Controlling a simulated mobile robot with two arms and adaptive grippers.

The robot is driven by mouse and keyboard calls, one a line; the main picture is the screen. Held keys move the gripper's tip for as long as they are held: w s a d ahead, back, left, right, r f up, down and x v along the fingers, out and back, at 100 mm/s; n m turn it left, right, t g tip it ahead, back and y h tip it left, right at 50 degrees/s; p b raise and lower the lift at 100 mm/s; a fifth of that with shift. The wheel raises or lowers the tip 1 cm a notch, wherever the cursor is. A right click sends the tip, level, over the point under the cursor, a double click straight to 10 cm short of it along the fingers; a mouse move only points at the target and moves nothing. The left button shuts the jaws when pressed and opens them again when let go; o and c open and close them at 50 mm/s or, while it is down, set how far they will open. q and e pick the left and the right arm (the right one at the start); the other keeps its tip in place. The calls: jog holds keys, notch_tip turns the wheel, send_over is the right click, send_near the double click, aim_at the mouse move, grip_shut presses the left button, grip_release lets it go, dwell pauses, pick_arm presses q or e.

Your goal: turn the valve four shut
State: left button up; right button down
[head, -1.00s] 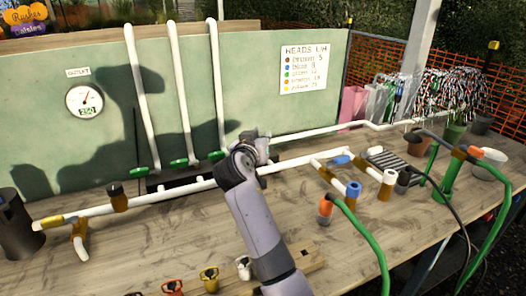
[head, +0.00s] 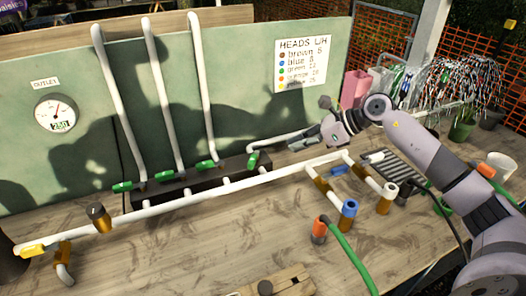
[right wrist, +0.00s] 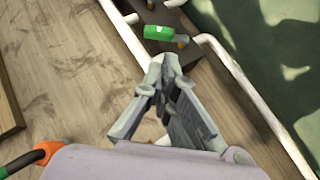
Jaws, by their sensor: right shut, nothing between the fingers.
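Several green valve handles stand in a row along a dark box behind the long white pipe. The rightmost, which I take as valve four (head: 252,160), is turned differently from the other three (head: 122,187) (head: 165,174) (head: 206,165). My right gripper (head: 296,144) is shut and empty, to the right of valve four and apart from it. In the right wrist view the shut fingers (right wrist: 163,82) point toward a green handle (right wrist: 159,33), seemingly valve four, with a gap between. My left gripper is out of view.
A long white pipe (head: 180,203) runs across the bench in front of the valves. A round outlet gauge (head: 56,113) and a head list sign (head: 302,64) are on the green board. Blue-ended (head: 349,208) and orange-ended (head: 319,229) fittings stand at right.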

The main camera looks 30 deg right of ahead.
aim_at(254, 158)
jog(key=shift+n+g+h, duration=0.5)
jog(key=shift+n+g, duration=0.1)
jog(key=shift+g, duration=0.1)
jog(key=p+x, duration=0.2)
jog(key=x, duration=0.3)
jog(key=p+x, duration=0.3)
jog(key=x, duration=0.2)
jog(key=shift+s+f, duration=0.2)
jog(key=shift+f, duration=0.05)
jog(key=shift+w+a+f, duration=0.2)
jog(key=shift+w+a, duration=0.25)
jog(key=shift+a, duration=0.05)
jog(key=shift+a, duration=0.2)
